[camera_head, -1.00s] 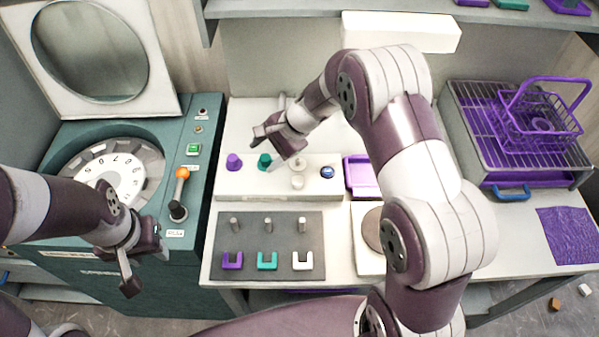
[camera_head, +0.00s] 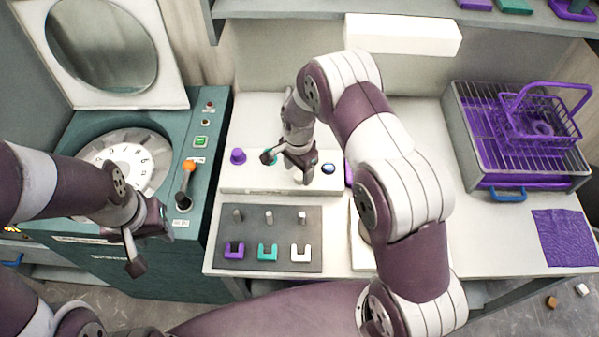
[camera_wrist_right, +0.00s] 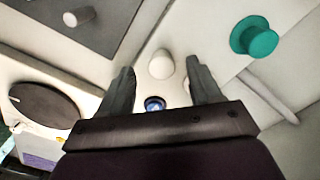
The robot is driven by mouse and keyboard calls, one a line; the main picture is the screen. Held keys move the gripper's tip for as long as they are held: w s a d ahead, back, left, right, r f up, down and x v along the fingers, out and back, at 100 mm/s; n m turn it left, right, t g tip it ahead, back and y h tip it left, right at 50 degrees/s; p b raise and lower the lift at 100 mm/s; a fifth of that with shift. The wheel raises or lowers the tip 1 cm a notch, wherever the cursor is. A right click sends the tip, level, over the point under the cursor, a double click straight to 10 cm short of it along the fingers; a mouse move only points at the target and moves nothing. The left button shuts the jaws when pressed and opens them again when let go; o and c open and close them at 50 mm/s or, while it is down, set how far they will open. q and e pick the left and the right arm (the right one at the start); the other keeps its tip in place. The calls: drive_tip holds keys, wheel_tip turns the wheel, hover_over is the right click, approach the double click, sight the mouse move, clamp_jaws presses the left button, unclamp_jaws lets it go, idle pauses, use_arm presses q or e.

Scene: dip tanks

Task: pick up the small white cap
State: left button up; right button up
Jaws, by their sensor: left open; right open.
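The small white cap (camera_wrist_right: 161,64) shows in the right wrist view as a rounded white piece on a pale surface, between the fingertips of my right gripper (camera_wrist_right: 160,70). The fingers are apart, one on each side of it; I cannot tell whether either touches it. In the head view my right gripper (camera_head: 287,166) is over the white block (camera_head: 240,181) and hides the cap. My left gripper (camera_head: 150,243) is open and empty in front of the teal dial machine (camera_head: 90,215).
In front lies a grey mat (camera_head: 225,218) with pegs and coloured U-shaped pieces. A purple basket (camera_head: 540,125) stands at right.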

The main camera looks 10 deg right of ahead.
wheel_tip(320, 180, down, 2)
drive_tip(key=shift+w+f, duration=0.1)
drive_tip(key=shift+f, duration=0.05)
use_arm(q)
drive_tip(key=shift+r, duration=0.35)
use_arm(e)
drive_tip(key=c, duration=1.1)
